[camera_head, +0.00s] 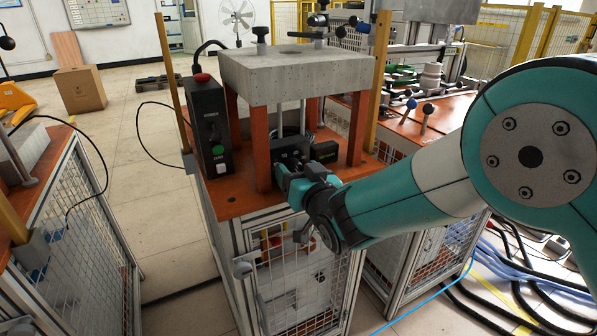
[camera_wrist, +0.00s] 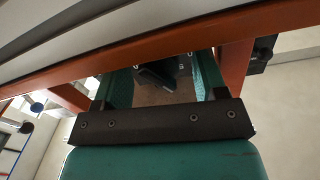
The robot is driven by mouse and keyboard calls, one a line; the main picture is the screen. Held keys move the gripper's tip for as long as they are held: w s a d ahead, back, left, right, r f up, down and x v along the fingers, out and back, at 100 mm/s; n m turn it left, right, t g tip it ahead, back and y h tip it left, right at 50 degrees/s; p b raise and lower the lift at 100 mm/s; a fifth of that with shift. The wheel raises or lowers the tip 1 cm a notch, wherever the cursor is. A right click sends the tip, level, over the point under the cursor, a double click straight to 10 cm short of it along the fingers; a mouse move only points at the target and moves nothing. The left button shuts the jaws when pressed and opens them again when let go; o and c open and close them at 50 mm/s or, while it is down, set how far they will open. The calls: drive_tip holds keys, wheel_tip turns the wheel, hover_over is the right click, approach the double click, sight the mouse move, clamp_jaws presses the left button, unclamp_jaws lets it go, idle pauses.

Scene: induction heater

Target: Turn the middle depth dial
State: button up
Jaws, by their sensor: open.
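In the wrist view, a black dial (camera_wrist: 157,76) on a dark panel with small white marks shows between the teal fingers of my gripper (camera_wrist: 163,74). The gripper is open, with one finger to each side of the dial. Contact cannot be told. In the head view, my gripper (camera_head: 284,168) reaches in low between the front orange legs, under the thick grey slab (camera_head: 295,75). A dark block (camera_head: 291,146) stands just behind the gripper there. The dial itself cannot be made out in the head view, where the gripper and arm cover that spot.
A black control box (camera_head: 206,125) with a red button on top and a green button stands at the left. The orange tabletop (camera_head: 225,197) has clear room at its front left.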

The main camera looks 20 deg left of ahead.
drive_tip(key=c, duration=0.9)
drive_tip(key=shift+n+b, duration=0.3)
drive_tip(key=n+b, duration=0.2)
drive_tip(key=n, duration=0.1)
drive_tip(key=shift+f, duration=0.15)
drive_tip(key=shift+s+n+b, duration=0.1)
drive_tip(key=shift+n+b, duration=0.65)
drive_tip(key=shift+n, duration=1.15)
